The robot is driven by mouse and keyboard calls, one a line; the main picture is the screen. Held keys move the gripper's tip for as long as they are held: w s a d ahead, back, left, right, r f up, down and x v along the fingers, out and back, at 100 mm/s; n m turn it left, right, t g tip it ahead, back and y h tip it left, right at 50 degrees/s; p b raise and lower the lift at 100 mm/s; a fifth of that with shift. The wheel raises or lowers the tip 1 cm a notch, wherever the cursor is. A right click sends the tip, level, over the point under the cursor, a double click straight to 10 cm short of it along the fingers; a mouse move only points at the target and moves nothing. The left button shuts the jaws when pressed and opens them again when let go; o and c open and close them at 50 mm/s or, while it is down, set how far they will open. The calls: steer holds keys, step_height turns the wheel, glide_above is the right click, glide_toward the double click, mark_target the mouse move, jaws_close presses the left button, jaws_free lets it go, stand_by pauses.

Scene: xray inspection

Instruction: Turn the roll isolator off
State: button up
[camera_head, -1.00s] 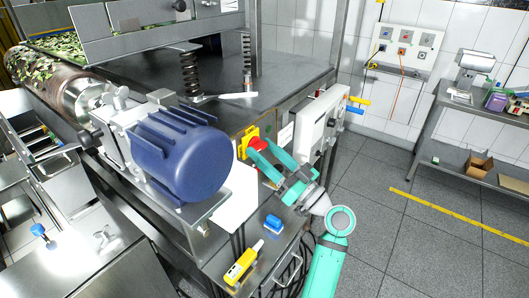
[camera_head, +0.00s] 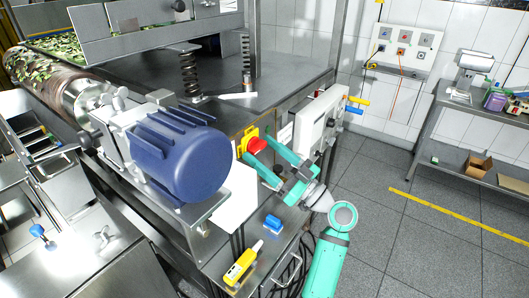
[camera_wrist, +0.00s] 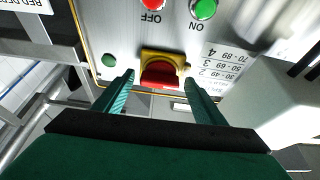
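The roll isolator is a red knob on a yellow plate (camera_head: 257,146), on the grey machine panel beside the blue motor. In the wrist view the red knob (camera_wrist: 159,74) sits between and slightly beyond my fingertips. My gripper (camera_head: 260,152) is open in front of it, also seen in the wrist view (camera_wrist: 159,80). One finger is on each side of the knob, with gaps visible. The knob's exact setting cannot be read.
In the wrist view a red OFF button (camera_wrist: 153,4) and a green ON button (camera_wrist: 204,8) sit above the knob. The blue motor (camera_head: 180,160) is close at left. A white control box (camera_head: 318,120) stands at right. A yellow handheld unit (camera_head: 242,265) lies on the ledge below.

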steer(key=shift+d, duration=0.1)
steer(key=v, duration=1)
steer(key=shift+s+d, duration=0.25)
steer(key=shift+f, duration=0.15)
